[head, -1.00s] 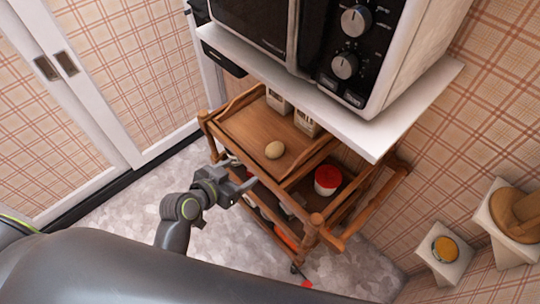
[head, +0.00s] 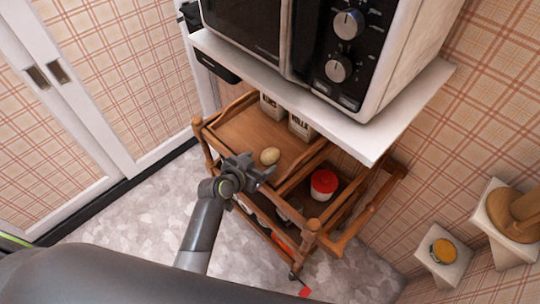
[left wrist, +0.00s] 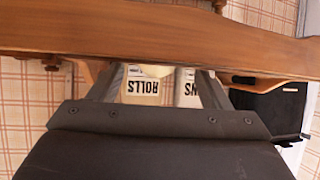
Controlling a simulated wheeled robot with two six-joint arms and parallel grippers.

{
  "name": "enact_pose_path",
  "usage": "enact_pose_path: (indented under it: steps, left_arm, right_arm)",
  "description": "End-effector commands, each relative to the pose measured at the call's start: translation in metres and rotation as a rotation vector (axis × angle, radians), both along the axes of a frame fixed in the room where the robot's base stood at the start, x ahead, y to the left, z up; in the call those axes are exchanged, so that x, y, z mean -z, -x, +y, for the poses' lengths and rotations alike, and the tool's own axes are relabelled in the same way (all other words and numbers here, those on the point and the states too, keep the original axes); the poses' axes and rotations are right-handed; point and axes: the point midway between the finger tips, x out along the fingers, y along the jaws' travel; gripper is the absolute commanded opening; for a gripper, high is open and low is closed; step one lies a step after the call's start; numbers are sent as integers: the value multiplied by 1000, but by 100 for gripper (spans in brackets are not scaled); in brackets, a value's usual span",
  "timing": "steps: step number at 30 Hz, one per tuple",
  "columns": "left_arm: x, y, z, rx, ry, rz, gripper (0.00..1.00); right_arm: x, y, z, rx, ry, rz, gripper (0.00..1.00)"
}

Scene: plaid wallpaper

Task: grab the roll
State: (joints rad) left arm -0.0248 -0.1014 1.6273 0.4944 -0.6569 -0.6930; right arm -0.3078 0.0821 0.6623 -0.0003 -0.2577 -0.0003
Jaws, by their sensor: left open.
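The roll (head: 270,156) is a small pale tan round bun. It lies on the upper wooden tray of the cart (head: 235,133), near its front edge. My left gripper (head: 262,169) is open and empty just in front of the roll, close to the tray's edge. I cannot tell the exact gap. In the left wrist view a pale rounded patch, likely the roll (left wrist: 154,71), shows between the fingers, mostly hidden behind a wooden rail (left wrist: 160,38). My right gripper is not in view.
Two labelled cartons (head: 301,126) stand at the back of the tray, one reading ROLLS. A red-lidded tub (head: 323,184) sits in the neighbouring compartment. A white shelf (head: 372,145) with a microwave (head: 400,45) overhangs the cart. Wall stands are at right.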

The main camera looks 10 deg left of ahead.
Motion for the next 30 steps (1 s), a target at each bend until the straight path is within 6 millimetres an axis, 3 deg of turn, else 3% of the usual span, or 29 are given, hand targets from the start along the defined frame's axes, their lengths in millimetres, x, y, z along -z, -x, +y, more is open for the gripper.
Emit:
enact_pose_path:
  steps: [10,20,30]
  left_arm:
    - [17,-34,-18,0,0,-1,71]
    - [19,-38,-19,-1,0,0,71]
    - [20,-38,-19,-1,0,0,30]
  right_arm:
    - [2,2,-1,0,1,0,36]
    - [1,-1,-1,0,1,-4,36]
    - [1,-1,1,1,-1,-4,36]
